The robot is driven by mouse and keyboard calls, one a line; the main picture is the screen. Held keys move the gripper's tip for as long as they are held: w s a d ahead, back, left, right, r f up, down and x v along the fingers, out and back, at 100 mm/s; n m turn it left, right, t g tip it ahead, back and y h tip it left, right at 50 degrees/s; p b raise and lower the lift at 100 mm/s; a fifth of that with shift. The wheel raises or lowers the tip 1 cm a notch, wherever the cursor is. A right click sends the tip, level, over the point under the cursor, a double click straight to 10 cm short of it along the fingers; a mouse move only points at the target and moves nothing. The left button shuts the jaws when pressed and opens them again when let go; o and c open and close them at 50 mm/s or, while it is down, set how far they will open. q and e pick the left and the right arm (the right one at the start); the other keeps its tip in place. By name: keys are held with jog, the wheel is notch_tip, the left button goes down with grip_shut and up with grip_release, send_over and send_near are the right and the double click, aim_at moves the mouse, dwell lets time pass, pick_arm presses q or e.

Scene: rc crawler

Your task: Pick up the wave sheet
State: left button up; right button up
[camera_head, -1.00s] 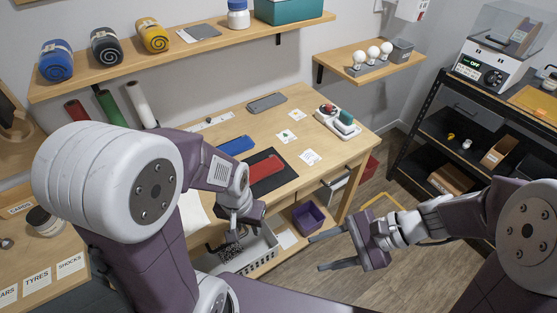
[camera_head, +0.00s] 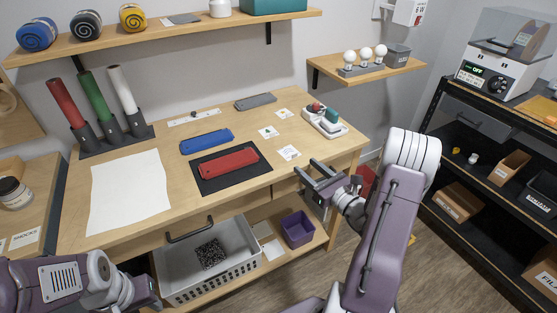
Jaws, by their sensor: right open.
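Three small printed sheets lie flat on the wooden desk: one at the back (camera_head: 284,113), one in the middle (camera_head: 268,131) and one nearer the front (camera_head: 289,152). Their prints are too small to tell which one is the wave sheet. My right gripper (camera_head: 305,166) is open and empty near the desk's front right edge, just in front of and to the right of the front sheet. My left gripper (camera_head: 143,287) is low at the left, in front of the desk. Its fingers are not clear enough to tell their state.
A red bar (camera_head: 230,160) on a dark mat, a blue bar (camera_head: 207,141) and a grey bar (camera_head: 256,102) lie left of the sheets. A white tray (camera_head: 338,130) stands to their right. A big blank paper (camera_head: 130,190) lies left. A basket (camera_head: 172,289) sits below.

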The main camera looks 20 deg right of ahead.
aim_at(295, 155)
jog(key=w, duration=0.8)
jog(key=shift+w+a+f, duration=0.3)
jog(key=shift+w, duration=0.05)
jog(key=shift+s, duration=0.1)
grip_shut()
